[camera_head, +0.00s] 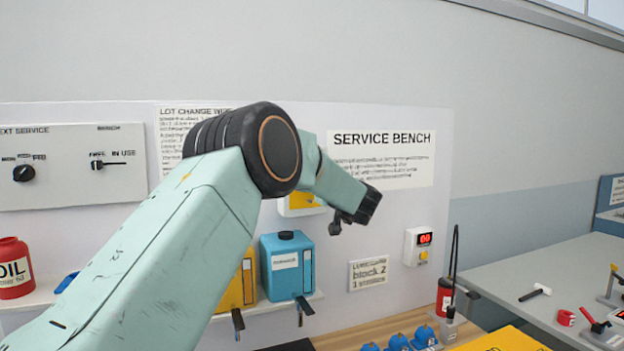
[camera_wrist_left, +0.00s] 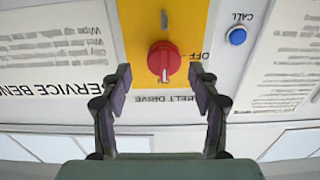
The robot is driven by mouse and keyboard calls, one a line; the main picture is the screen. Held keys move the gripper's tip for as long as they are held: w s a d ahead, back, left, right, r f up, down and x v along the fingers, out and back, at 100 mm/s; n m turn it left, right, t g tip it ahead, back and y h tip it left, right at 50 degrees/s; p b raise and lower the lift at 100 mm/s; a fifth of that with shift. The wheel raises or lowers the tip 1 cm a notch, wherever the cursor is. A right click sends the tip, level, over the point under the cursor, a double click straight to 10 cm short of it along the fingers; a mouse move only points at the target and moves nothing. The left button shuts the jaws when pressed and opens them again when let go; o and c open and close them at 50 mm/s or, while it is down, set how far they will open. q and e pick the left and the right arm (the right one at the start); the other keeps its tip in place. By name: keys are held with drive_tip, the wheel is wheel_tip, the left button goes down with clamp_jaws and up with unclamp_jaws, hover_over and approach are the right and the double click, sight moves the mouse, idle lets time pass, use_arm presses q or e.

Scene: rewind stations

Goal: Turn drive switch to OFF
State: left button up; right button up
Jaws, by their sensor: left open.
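The drive switch is a red round knob (camera_wrist_left: 164,61) on a yellow plate (camera_wrist_left: 193,14) in the left wrist view, where the wall appears upside down. A pale mark on the knob points toward the BELT DRIVE label at the picture's bottom, not toward the OFF label at its right. My left gripper (camera_wrist_left: 160,72) is open, its fingertips on either side of the knob in the picture; no contact shows. In the head view, my left arm hides the knob and most of its yellow plate (camera_head: 303,203). My right gripper is not in view.
A blue CALL button (camera_wrist_left: 237,36) is beside the plate. A blue jug (camera_head: 287,267) and a red oil can (camera_head: 14,268) stand on the shelf below. A red display box (camera_head: 420,246) is on the wall at right. Printed sheets (camera_head: 382,158) flank the plate.

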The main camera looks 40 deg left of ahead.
use_arm(q)
drive_tip(key=shift+w+a, duration=0.15)
drive_tip(key=shift+a, duration=0.55)
drive_tip(key=shift+w+a, duration=0.1)
drive_tip(key=shift+a, duration=0.6)
drive_tip(key=shift+w+d, duration=0.25)
drive_tip(key=shift+s+a, duration=0.2)
drive_tip(key=shift+a, duration=0.05)
drive_tip(key=c, duration=0.6)
drive_tip(key=shift+w+d, duration=0.15)
drive_tip(key=c, duration=0.4)
drive_tip(key=shift+c, duration=0.8)
